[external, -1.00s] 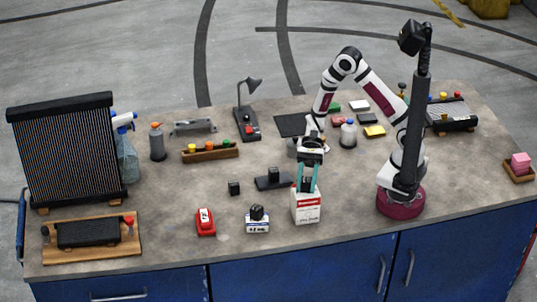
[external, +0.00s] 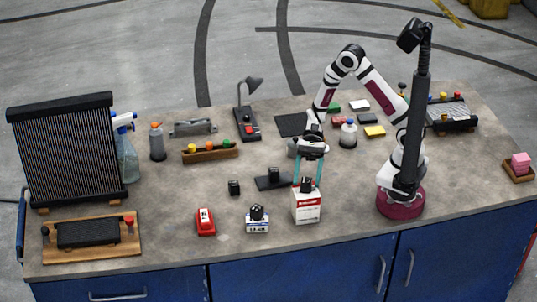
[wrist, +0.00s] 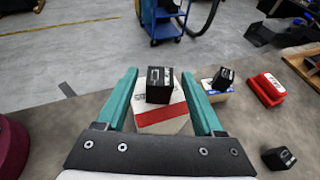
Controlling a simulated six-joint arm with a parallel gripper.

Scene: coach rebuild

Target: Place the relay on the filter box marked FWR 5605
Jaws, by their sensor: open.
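A black cube-shaped relay (external: 307,186) sits on top of a white filter box with a red band (external: 307,207). In the wrist view the relay (wrist: 158,84) rests upright on the box top (wrist: 163,120), toward its far side. My gripper (external: 308,181) is open above the box, its teal fingers spread to either side of the relay. In the wrist view the open gripper (wrist: 160,74) shows gaps between both fingers and the relay. The box's printed number is too small to read.
A blue-and-white box (external: 257,225) with a black cube on top and a red box (external: 206,222) stand to the left.

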